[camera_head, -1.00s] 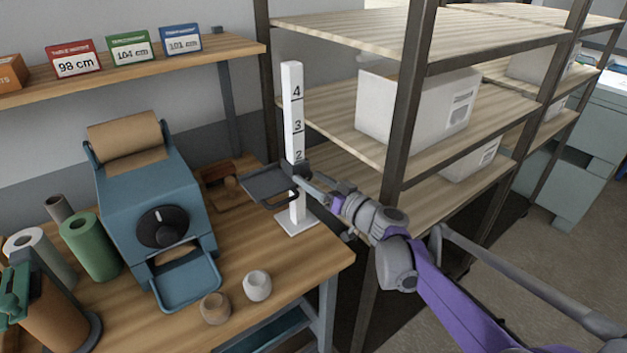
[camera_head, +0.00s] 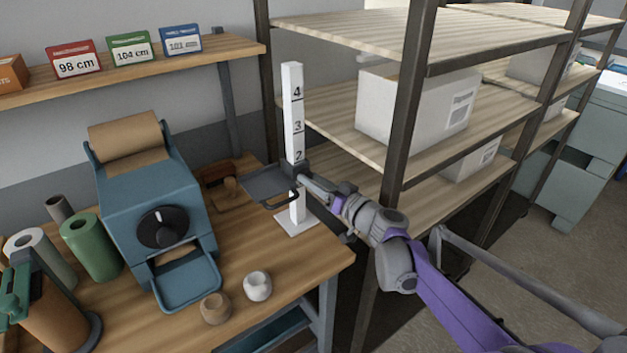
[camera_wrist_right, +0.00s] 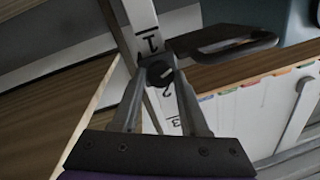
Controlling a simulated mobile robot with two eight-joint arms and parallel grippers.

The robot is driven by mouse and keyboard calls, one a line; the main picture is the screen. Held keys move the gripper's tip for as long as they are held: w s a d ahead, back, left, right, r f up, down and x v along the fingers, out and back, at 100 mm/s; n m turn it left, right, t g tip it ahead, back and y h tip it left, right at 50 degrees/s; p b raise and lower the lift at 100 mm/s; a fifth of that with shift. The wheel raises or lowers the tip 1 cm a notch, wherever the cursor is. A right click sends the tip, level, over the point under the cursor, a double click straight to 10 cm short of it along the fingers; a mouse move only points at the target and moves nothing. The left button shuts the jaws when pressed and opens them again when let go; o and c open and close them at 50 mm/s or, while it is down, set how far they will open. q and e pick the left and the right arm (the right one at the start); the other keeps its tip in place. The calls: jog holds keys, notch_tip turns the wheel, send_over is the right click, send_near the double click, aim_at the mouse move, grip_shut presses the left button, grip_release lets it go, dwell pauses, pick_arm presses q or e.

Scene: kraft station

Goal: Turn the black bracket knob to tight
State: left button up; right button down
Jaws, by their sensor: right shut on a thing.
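The black bracket knob (camera_wrist_right: 160,73) is a small dark round knob with a pale mark on its face, in the right wrist view. It sits on the black bracket, on a white upright post (camera_head: 292,110) with numbered marks. The bracket carries a dark tray (camera_head: 268,184) with a looped handle, left of the post. My right gripper (camera_wrist_right: 161,82) is shut on the knob, one finger on each side. In the head view the right gripper (camera_head: 304,176) reaches the bracket from the right, near the mark 2, and hides the knob. My left gripper is not in view.
A blue dispenser (camera_head: 150,200) with a dial stands on the wooden bench (camera_head: 250,315) at left. Two small cups stand at the bench front. A metal shelf rack (camera_head: 408,100) with white boxes rises close behind my right arm. Coloured height cards stand on the wall shelf.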

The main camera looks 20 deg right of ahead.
jog(key=shift+s+a+f+m+t+h+p, duration=0.1)
jog(key=shift+m+t+h+p, duration=0.2)
jog(key=shift+m, duration=3.35)
jog(key=shift+w+a+m+t+h+p, duration=0.1)
jog(key=shift+m+t+h+p, duration=0.25)
jog(key=shift+m, duration=3.25)
jog(key=shift+s+a+f+m+t+h+p, duration=0.15)
jog(key=shift+m+t+h, duration=0.3)
jog(key=shift+m, duration=3.2)
jog(key=shift+d+r, duration=0.1)
jog(key=shift+c, duration=2.1)
grip_release()
